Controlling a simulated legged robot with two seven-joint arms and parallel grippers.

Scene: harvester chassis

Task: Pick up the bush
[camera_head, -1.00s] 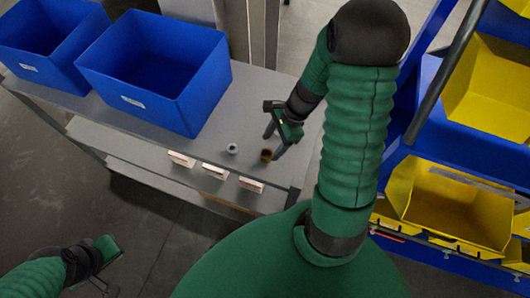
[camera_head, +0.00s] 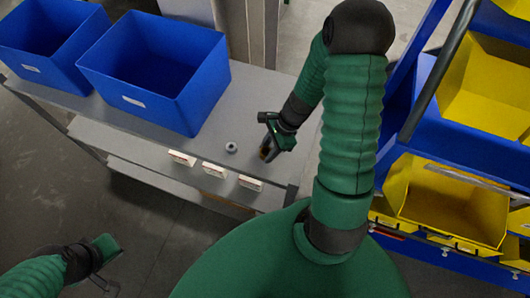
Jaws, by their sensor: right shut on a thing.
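A small brown bush (camera_head: 264,153) is at the right part of the grey table, near its front edge. My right gripper (camera_head: 267,151) reaches down from the upper right and is shut on it, hiding part of it. I cannot tell whether the bush still touches the table. A small grey ring-shaped part (camera_head: 231,147) stands on the table just left of the gripper, apart from it. My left gripper (camera_head: 112,268) is low at the left, away from the table, and its fingers are too dark to read.
Two blue bins (camera_head: 160,68) (camera_head: 45,38) stand on the grey table (camera_head: 130,137) at the left. Several white labels (camera_head: 214,170) line its front edge. A rack with yellow bins (camera_head: 455,205) stands at the right. The tabletop behind my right gripper is clear.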

